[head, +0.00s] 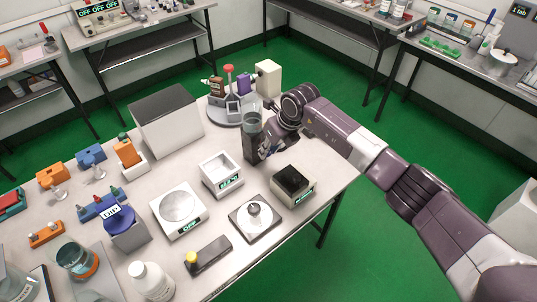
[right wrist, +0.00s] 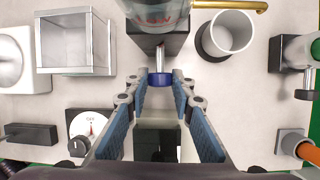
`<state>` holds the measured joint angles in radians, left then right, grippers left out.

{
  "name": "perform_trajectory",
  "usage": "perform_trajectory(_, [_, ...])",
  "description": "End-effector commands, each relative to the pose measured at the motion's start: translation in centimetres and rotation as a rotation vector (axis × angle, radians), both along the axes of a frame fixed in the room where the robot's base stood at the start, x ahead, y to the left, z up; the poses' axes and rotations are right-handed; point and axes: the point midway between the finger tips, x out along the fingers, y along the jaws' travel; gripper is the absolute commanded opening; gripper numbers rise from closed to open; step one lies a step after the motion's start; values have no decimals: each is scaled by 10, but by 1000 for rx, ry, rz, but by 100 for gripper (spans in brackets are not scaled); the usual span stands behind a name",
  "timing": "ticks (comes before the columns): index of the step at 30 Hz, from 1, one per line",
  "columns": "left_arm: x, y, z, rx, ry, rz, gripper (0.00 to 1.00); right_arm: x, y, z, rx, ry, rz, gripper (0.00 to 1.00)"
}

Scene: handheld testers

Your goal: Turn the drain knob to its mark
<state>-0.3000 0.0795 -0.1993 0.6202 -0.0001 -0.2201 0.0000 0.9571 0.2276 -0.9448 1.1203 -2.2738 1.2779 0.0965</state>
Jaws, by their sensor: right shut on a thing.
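The drain knob (right wrist: 160,79) is a small blue cap on a metal stem in the right wrist view. The stem comes out of a dark grey stand (right wrist: 157,43) under a clear vessel (right wrist: 158,10) with red lettering. My right gripper (right wrist: 163,80) is shut on the knob, with its blue-padded fingertips on either side of it. In the head view the dark stand (head: 250,148) carries the vessel near the table's right side, and my right gripper (head: 266,148) is beside it. The knob is hidden there, and I cannot make out its mark. My left gripper is out of view.
Near the stand are a round carousel (head: 222,117), a black-topped box (head: 293,187), a glass-walled balance (head: 221,186) and a dial plate (head: 254,230). A large grey box (head: 172,130) stands behind. A white cup (right wrist: 228,32) is close to the stand.

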Motion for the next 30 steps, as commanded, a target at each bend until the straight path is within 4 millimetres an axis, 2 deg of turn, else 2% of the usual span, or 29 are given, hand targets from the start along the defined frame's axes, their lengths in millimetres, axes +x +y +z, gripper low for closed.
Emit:
perform_trajectory(1, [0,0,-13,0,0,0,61,3,-3,-6,29,18,-5,0])
perform_trajectory(3, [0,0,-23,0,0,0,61,4,-4,-6,72,49,-5,0])
perform_trajectory(15, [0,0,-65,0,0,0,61,5,-6,-5,267,190,-5,0])
perform_trajectory(21, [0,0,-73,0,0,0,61,5,-7,-3,308,222,-2,0])
perform_trajectory(30, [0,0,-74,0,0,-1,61,5,-7,-1,320,232,-2,0])
